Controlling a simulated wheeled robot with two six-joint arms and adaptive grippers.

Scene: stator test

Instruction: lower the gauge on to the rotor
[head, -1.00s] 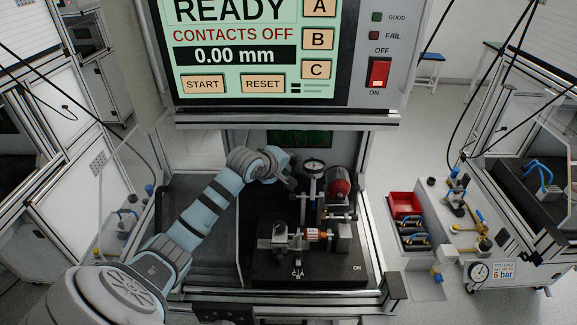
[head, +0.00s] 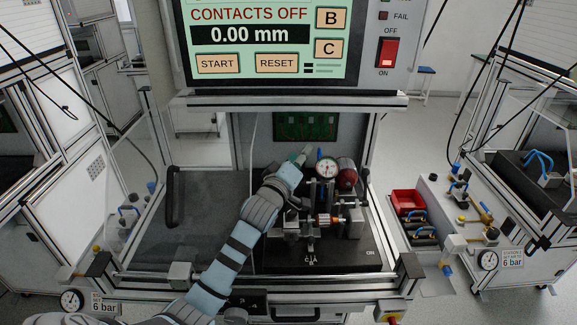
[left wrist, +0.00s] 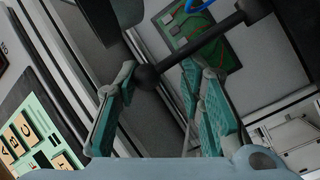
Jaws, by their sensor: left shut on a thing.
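The round white-faced dial gauge (head: 326,167) stands upright above the fixture in the head view. Where the rod joins the gauge's stand is not clear. My right gripper is not in view.
A red motor-like cylinder (head: 347,174) stands close right of the gauge. The black base plate (head: 350,258) carries the fixture. A screen (head: 270,45) reading CONTACTS OFF, 0.00 mm hangs above. A red bin (head: 407,202) is further right. The grey bench at left is clear.

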